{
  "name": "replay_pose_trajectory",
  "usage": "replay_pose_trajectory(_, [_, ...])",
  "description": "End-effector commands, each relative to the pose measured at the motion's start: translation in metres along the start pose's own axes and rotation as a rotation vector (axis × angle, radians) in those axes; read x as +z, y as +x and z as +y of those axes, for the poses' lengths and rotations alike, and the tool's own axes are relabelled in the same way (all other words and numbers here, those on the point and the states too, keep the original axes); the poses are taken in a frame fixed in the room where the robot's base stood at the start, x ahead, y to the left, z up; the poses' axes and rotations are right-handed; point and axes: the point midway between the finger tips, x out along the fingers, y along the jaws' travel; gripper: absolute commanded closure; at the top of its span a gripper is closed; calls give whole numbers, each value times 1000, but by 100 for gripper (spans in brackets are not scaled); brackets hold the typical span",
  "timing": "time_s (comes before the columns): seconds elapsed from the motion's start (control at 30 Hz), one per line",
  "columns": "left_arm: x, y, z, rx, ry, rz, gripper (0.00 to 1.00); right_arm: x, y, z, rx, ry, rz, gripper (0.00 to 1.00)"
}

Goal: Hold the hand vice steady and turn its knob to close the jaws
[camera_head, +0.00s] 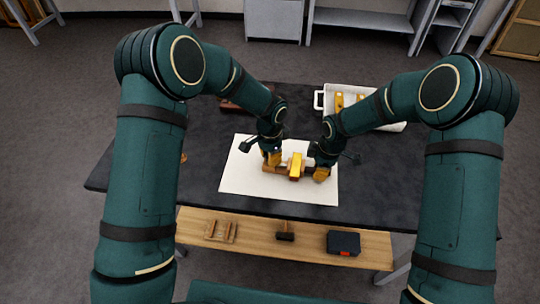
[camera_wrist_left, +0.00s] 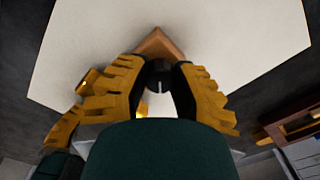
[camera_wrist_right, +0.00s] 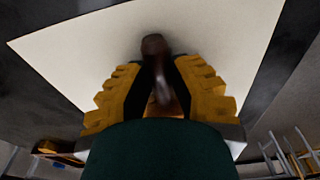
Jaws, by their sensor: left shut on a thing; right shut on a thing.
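The hand vice, with its wooden body (camera_head: 284,180) and yellow block (camera_head: 296,164), lies on a white sheet (camera_head: 240,176) between my grippers. My left gripper (camera_head: 272,158) is shut on a dark round part with a pale mark, which looks like the knob (camera_wrist_left: 160,72). A brown wooden corner (camera_wrist_left: 158,42) shows just beyond it in the left wrist view. My right gripper (camera_head: 321,174) is shut on a dark brown handle (camera_wrist_right: 154,46), which sticks out past its fingertips in the right wrist view. The fingers hide much of the vice; the jaw gap cannot be made out.
A white tray (camera_head: 319,101) with yellow pieces stands at the back right of the dark table (camera_head: 215,205). A brown object (camera_head: 231,104) lies at the back left. A wooden shelf (camera_head: 260,236) at the front holds a wooden piece, a dark tool and a dark box (camera_head: 343,242).

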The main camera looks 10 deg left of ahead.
Motion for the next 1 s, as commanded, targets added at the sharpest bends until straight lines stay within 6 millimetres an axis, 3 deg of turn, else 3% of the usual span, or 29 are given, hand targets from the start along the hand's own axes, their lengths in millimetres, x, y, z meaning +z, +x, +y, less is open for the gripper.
replay_pose_trajectory(0.5, [1,0,-1,-1,17,-1,100,2,1,-1,-3,1,-2,100])
replay_pose_trajectory(0.53, [1,0,-1,-1,17,-1,63,2,1,-1,-3,1,-2,100])
replay_pose_trajectory(0.6, [1,0,-1,-1,16,-1,40,2,1,-1,-3,1,-3,100])
replay_pose_trajectory(1.0, [0,-6,-1,-2,17,1,40,1,1,-1,-3,1,-2,100])
